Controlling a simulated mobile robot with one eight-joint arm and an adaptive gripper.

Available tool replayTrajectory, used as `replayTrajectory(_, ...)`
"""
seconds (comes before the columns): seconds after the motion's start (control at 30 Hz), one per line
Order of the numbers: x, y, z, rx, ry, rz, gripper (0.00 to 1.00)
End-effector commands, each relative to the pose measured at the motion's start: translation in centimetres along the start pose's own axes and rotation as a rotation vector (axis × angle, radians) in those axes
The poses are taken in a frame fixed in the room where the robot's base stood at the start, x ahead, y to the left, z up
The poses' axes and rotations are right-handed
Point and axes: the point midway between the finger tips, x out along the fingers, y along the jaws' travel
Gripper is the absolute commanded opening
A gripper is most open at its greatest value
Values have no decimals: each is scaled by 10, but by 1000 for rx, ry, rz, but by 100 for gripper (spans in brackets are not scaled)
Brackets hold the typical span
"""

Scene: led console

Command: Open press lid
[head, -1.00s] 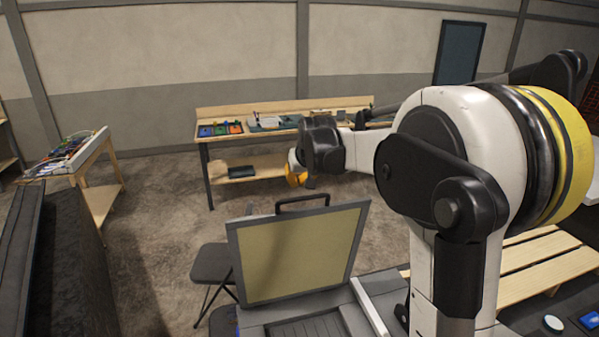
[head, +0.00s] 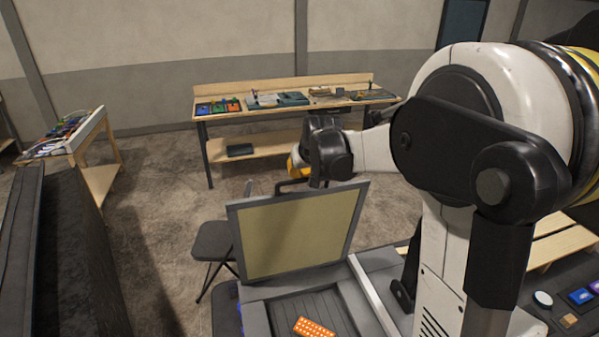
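The press lid (head: 292,232) stands raised, nearly upright, as a grey-framed panel with a tan inner face. Its dark handle (head: 284,187) shows at the top edge, partly hidden by my wrist. The press base (head: 283,307) lies below it with a ribbed dark bed. An orange perforated piece (head: 315,328) lies on the bed at the picture's lower edge. My gripper is just behind the lid's top edge by the handle. My dark wrist hides its fingers, so I cannot tell whether it touches or grips the handle.
A workbench (head: 285,79) with coloured bins and tools stands at the back wall. A dark folding chair (head: 214,241) is left of the press. A side table (head: 60,150) with cables is at far left. A panel with buttons (head: 580,297) is at lower right.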

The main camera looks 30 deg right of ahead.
Motion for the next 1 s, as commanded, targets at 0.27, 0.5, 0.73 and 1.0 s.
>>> replayTrajectory(0.27, -28, 0, 70, 1, 126, 0, 0)
replayTrajectory(0.5, -46, 0, 116, 1, 220, 1, 0)
replayTrajectory(0.73, -51, 0, 123, -1, 238, 2, 0)
replayTrajectory(1.0, -51, 0, 122, 0, 237, 1, 0)
